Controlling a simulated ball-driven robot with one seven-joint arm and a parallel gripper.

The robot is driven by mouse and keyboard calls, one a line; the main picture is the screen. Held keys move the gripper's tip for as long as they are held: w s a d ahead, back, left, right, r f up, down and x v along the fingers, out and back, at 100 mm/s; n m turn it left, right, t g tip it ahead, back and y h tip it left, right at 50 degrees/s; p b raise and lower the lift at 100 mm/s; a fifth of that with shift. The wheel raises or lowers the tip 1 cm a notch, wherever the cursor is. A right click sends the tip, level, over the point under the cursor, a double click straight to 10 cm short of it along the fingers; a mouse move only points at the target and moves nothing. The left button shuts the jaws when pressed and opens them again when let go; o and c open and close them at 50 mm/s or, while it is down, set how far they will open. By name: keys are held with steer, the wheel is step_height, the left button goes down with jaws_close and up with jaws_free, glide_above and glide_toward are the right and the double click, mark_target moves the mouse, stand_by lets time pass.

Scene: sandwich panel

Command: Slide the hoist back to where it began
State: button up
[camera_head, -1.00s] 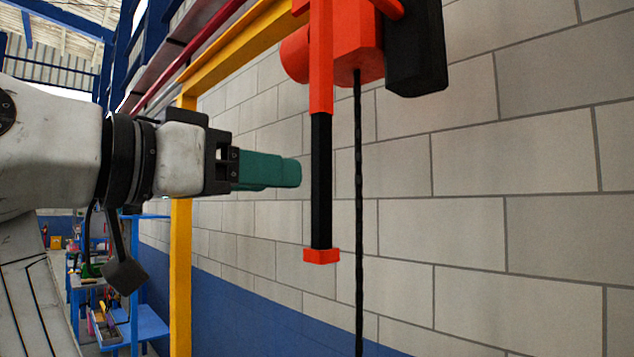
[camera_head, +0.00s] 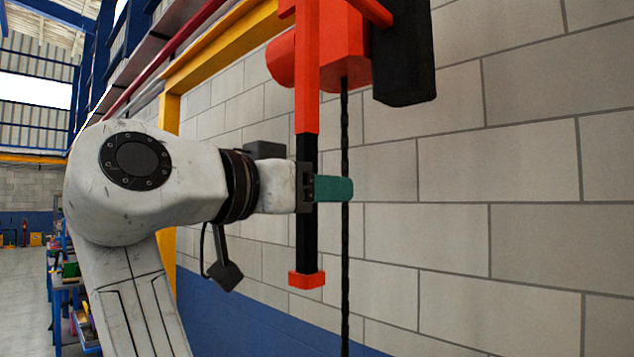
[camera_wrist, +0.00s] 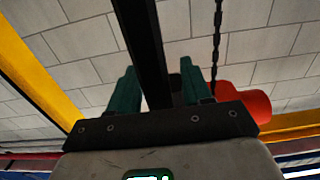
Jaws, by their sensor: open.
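The hoist (camera_head: 345,50) is a red-orange body hanging at the upper right in the head view; part of it shows red in the wrist view (camera_wrist: 246,103). A straight bar hangs from it, with a black grip (camera_head: 307,240) and a red end cap (camera_head: 307,279). My gripper (camera_head: 342,188) is at the height of the black grip, its teal fingers reaching past it. In the wrist view my gripper (camera_wrist: 157,80) is open, and the black grip (camera_wrist: 145,40) runs between the two fingers with gaps beside it.
A dark chain (camera_head: 345,250) hangs from the hoist just beyond the bar. A black box (camera_head: 404,60) hangs to its right. A yellow beam and post (camera_head: 168,130) stand at the left. A block wall (camera_head: 470,170) lies behind. Shelving (camera_head: 62,290) shows at lower left.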

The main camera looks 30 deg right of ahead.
steer(key=shift+c, duration=0.2)
jaws_close()
stand_by(0.3)
